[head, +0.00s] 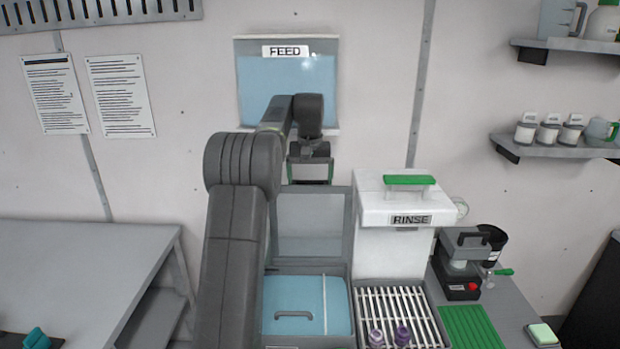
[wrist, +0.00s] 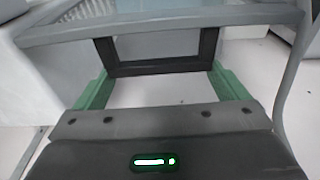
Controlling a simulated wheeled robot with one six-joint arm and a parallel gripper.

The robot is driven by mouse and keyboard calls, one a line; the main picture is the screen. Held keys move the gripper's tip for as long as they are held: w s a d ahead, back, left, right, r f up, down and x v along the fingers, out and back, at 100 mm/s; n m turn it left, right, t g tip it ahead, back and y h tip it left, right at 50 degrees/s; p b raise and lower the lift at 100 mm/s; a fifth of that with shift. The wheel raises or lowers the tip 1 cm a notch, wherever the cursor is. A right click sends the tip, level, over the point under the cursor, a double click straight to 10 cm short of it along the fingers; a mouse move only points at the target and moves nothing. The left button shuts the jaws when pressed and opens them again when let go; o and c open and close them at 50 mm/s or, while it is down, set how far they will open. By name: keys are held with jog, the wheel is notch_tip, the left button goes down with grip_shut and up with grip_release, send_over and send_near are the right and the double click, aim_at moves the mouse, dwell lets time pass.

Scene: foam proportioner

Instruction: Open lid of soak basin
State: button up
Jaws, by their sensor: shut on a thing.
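The soak basin (head: 350,268) is a grey box at the lower middle of the head view. Its grey-framed lid (head: 349,215) with a pale panel stands raised at the back, roughly upright. My gripper (head: 311,172) is at the lid's top edge in the head view. In the wrist view my gripper (wrist: 160,85) has its green fingers on either side of the dark lid handle (wrist: 158,68), shut on it. The handle joins the grey lid frame (wrist: 170,30). Below the lid, a blue surface (head: 300,298) with a grey handle-shaped bar (head: 294,315) shows in the basin.
A white RINSE box (head: 385,250) with a green handle stands right of the lid. A slatted rack (head: 398,300) holds two small purple items. A blue FEED panel (head: 288,85) is on the wall behind my gripper. A grey table (head: 80,265) stands left.

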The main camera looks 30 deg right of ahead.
jog(key=o, duration=1.1)
jog(key=shift+w, duration=0.1)
jog(key=shift+c, duration=0.2)
notch_tip(320, 180, up, 14)
jog(key=s, duration=0.1)
jog(key=shift+s+a+f, duration=0.25)
jog(key=shift+s+a, duration=0.05)
jog(key=shift+a, duration=0.15)
jog(key=shift+f, duration=0.1)
notch_tip(320, 180, down, 13)
jog(key=w, duration=0.1)
jog(key=shift+w+d+f, duration=0.2)
jog(key=shift+w+d, duration=0.05)
jog(key=shift+d, duration=0.2)
notch_tip(320, 180, up, 14)
jog(key=s, duration=0.1)
notch_tip(320, 180, down, 13)
jog(key=s+a, duration=0.1)
jog(key=s, duration=0.1)
jog(key=shift+a+f, duration=0.2)
jog(key=shift+a, duration=0.2)
dwell(0.5)
